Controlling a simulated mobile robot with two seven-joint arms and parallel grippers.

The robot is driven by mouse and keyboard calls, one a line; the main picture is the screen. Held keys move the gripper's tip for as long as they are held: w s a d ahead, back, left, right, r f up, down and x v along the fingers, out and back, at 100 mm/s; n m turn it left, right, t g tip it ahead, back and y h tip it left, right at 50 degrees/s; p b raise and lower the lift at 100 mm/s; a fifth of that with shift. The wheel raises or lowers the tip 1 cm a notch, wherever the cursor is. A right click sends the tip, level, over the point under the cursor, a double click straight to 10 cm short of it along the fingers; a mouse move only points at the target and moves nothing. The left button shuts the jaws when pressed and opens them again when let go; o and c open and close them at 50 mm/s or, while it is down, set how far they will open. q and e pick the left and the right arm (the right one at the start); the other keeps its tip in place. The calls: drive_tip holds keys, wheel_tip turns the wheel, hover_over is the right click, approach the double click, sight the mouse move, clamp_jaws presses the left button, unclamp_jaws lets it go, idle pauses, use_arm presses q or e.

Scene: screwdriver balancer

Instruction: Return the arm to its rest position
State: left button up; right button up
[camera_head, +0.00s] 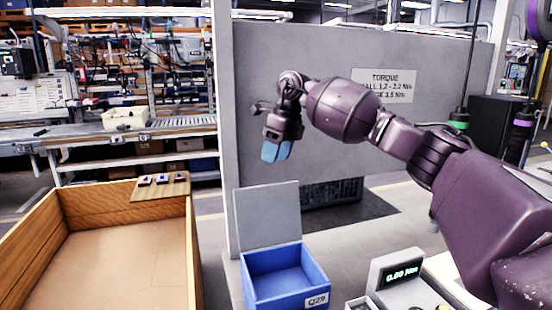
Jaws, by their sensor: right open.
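My right arm comes in from the right, dark purple, and stretches across the view to the left. My right gripper (277,151) hangs at its end with light blue fingertips pointing down. It is open and holds nothing that I can see. It is above and in front of the grey panel, over the area of the blue bin (277,285), and apart from it. My left gripper is not in view.
A wooden crate (195,245) stands at the left, with a small board (160,187) of dark pieces at its back corner. A torque display (398,275) reads 0.00 Nm at lower right. A grey panel (330,60) with a torque sign (384,86) stands behind.

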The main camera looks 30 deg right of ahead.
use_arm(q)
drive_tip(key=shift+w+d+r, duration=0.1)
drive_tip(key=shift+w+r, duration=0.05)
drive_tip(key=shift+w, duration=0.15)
